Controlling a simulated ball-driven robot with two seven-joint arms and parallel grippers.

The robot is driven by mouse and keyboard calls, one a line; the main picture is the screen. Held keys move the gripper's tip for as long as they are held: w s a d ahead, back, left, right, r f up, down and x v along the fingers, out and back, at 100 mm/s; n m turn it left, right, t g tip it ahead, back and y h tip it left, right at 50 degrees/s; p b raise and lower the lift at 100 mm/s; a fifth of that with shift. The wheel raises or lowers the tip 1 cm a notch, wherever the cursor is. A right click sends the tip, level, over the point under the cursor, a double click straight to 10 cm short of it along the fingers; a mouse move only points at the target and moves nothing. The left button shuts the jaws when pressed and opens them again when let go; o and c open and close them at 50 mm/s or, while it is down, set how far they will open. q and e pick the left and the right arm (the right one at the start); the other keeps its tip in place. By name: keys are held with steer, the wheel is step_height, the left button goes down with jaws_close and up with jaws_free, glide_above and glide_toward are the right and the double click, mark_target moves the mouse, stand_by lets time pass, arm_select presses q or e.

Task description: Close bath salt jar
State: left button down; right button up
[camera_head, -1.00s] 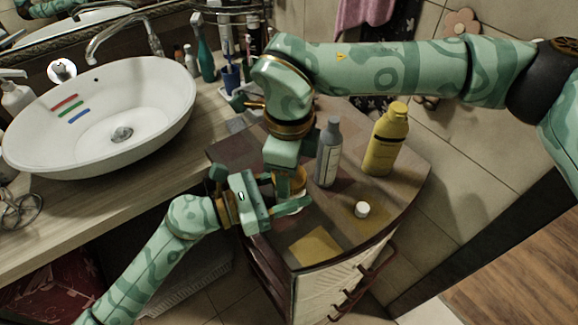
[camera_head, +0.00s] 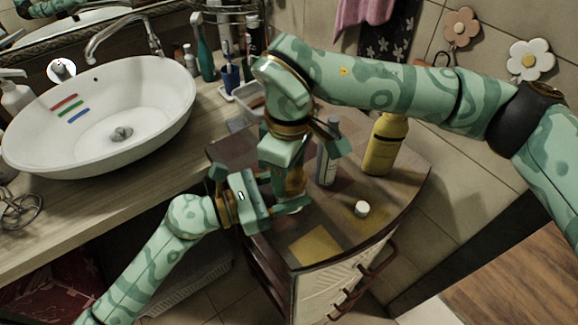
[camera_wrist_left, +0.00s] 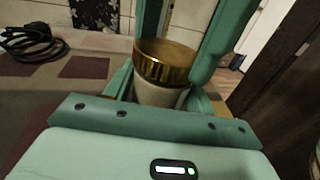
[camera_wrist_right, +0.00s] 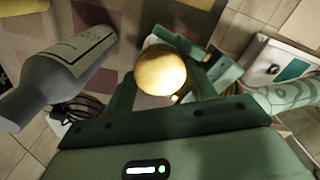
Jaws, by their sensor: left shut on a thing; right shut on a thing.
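The bath salt jar stands on the small cabinet, mostly hidden by my grippers in the head view. Its pale body (camera_wrist_left: 160,94) and gold lid (camera_wrist_left: 165,60) show in the left wrist view, with the lid sitting on the mouth. I cannot tell how tight it is. My left gripper (camera_head: 287,200) is shut around the jar body from the side. My right gripper (camera_head: 291,178) comes from above and is shut on the lid. The lid's round gold top (camera_wrist_right: 160,70) lies between its fingers in the right wrist view.
A grey bottle (camera_head: 327,160) stands close to my right gripper, and a yellow bottle (camera_head: 384,146) is behind it. A small white-capped item (camera_head: 362,208) is on the cabinet top (camera_head: 400,200). The basin (camera_head: 150,125) and counter are at the left.

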steer(key=m, duration=0.2)
steer(key=shift+a+m, duration=0.1)
steer(key=shift+m, duration=1.2)
steer(key=o, duration=0.9)
steer(key=shift+o, duration=0.2)
steer(key=shift+r, duration=0.1)
steer(key=shift+r, duration=2.15)
steer(key=shift+c, duration=0.4)
